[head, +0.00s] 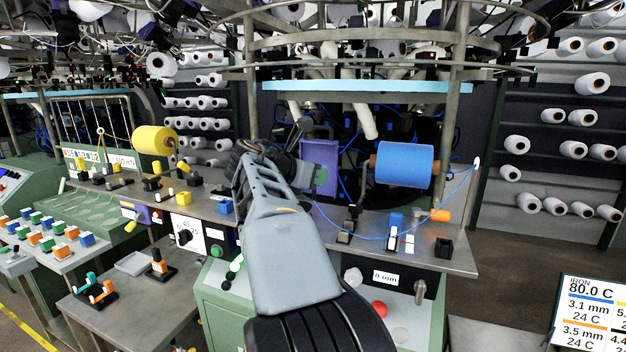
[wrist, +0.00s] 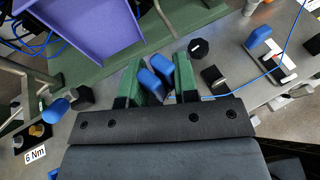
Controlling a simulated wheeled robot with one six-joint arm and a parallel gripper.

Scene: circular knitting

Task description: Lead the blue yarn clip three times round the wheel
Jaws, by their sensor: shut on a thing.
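My gripper (head: 322,178) is in front of a purple panel in the head view, above the bench. In the wrist view its green fingers (wrist: 157,82) are shut on the blue yarn clip (wrist: 152,82), which shows as blue pieces between them. The clip is hidden in the head view. Blue yarn (head: 370,238) hangs from a white eye at the right and curves left toward my gripper. A blue spool (head: 404,163) stands to the right of the gripper. I cannot surely tell which part is the wheel; a round black knob (wrist: 198,47) lies just beyond the right finger.
The purple panel (wrist: 82,30) is close at the upper left of the wrist view. A blue-and-white lever (head: 396,226), an orange part (head: 439,215) and a black block (head: 444,248) stand on the bench's right end. A yellow spool (head: 154,140) is at the left.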

